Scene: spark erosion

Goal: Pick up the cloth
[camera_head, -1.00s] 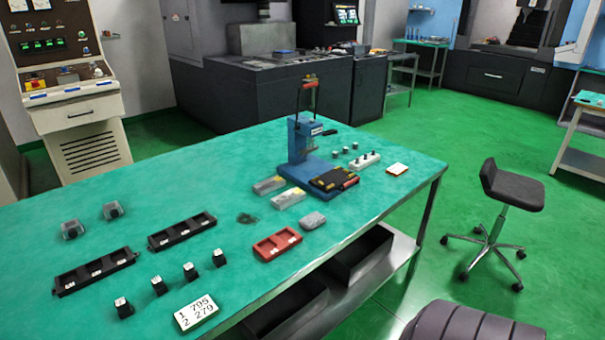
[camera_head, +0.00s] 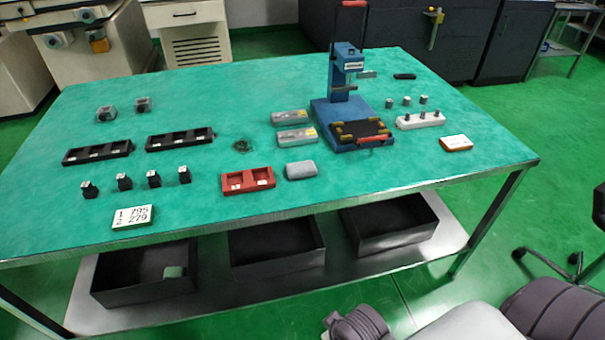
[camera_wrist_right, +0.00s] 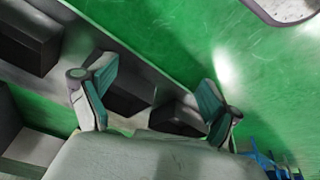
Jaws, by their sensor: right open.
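A small grey, soft-edged pad (camera_head: 300,170), which looks like the folded cloth, lies flat on the green table top (camera_head: 330,190) near the front edge, just right of a red tray. I cannot be sure of its material. My right gripper (camera_wrist_right: 156,78) shows in the right wrist view with its two fingers wide apart and nothing between them. The cloth cannot be made out in that view. Parts of my right arm show at the bottom right of the head view, well short of the cloth. My left gripper is not in view.
A red two-part tray (camera_head: 247,182) is close left of the pad. Two grey boxes (camera_head: 296,137) and a blue press (camera_head: 345,105) stand behind it. Dark bins (camera_head: 275,250) rest on the shelf below. A stool (camera_head: 597,210) stands at the right.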

